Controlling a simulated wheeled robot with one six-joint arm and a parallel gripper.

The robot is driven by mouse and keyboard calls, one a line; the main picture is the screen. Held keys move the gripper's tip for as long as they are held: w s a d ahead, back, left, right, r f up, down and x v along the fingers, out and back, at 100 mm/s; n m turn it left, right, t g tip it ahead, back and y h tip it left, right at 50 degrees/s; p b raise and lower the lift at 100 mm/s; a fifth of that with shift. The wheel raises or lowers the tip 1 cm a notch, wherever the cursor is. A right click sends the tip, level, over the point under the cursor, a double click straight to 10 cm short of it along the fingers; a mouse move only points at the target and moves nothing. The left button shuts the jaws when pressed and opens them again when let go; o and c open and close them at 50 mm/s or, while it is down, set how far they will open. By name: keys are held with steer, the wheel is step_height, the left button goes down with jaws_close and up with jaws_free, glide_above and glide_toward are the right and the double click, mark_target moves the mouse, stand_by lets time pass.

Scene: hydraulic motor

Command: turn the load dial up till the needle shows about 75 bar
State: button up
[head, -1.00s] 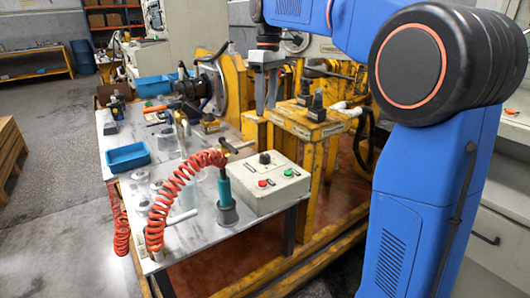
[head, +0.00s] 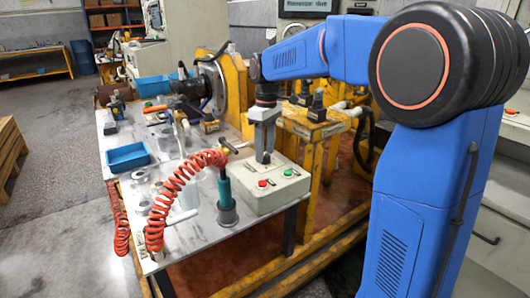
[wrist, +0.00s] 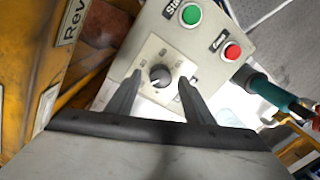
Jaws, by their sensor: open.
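The load dial (wrist: 161,75) is a dark round knob on a pale square plate on top of the control box (head: 283,201). In the wrist view the two fingers of my gripper (wrist: 160,82) stand apart, one on each side of the knob, with gaps showing. In the head view my gripper (head: 264,158) points down over the back of the box and hides the knob. I cannot tell the exact height of the fingertips. No gauge needle can be made out.
A green button (wrist: 190,14) and a red button (wrist: 233,51) sit on the same box. A red coiled hose (head: 172,193) and a teal-handled tool (head: 225,194) stand to its left. A display (head: 309,6) with text is at the top, and yellow stands (head: 312,130) are behind.

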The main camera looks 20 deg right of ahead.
steer(key=shift+f, duration=0.55)
steer(key=c, duration=1)
steer(key=shift+c, duration=0.2)
steer(key=m, duration=0.5)
steer(key=shift+m, duration=0.4)
steer(key=m, duration=0.4)
steer(key=shift+s+m, duration=0.1)
steer(key=shift+m, duration=0.3)
steer(key=shift+t, duration=0.3)
